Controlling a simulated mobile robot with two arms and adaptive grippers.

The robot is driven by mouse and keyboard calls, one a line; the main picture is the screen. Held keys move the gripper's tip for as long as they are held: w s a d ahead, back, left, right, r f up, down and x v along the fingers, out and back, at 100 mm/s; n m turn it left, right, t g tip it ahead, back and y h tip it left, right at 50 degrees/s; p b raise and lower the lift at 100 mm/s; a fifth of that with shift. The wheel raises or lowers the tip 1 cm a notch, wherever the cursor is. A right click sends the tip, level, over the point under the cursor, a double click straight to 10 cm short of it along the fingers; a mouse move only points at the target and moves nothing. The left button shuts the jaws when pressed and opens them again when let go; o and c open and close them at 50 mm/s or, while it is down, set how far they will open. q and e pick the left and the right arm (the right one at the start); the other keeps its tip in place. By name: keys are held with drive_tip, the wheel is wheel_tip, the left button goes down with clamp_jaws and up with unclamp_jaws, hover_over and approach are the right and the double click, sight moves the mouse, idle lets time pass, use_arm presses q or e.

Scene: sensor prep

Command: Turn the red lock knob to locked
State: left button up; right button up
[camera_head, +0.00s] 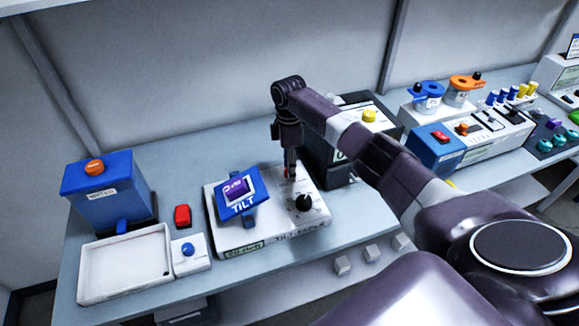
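The red lock knob (286,172) sits on the top of the white tilt unit (265,236), near its back. Only a little of the red shows, because my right gripper (291,172) is directly over it, pointing down. The fingers are at or around the knob; I cannot tell if they touch it. They look close together, but their gap is too small to read. A black knob (304,202) and a blue tilting plate (237,195) labelled TILT are on the same unit. My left gripper is not in view.
A dark box with a yellow button (369,116) stands close behind my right gripper. To the left are a blue box with an orange knob (94,166), a red block (182,215), a white tray (84,270) and a blue-knob box (189,250). More devices line the right.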

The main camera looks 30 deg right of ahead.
wheel_tip(320, 180, up, 12)
drive_tip(key=shift+w+d, duration=0.15)
drive_tip(key=shift+w, duration=0.1)
idle(0.7)
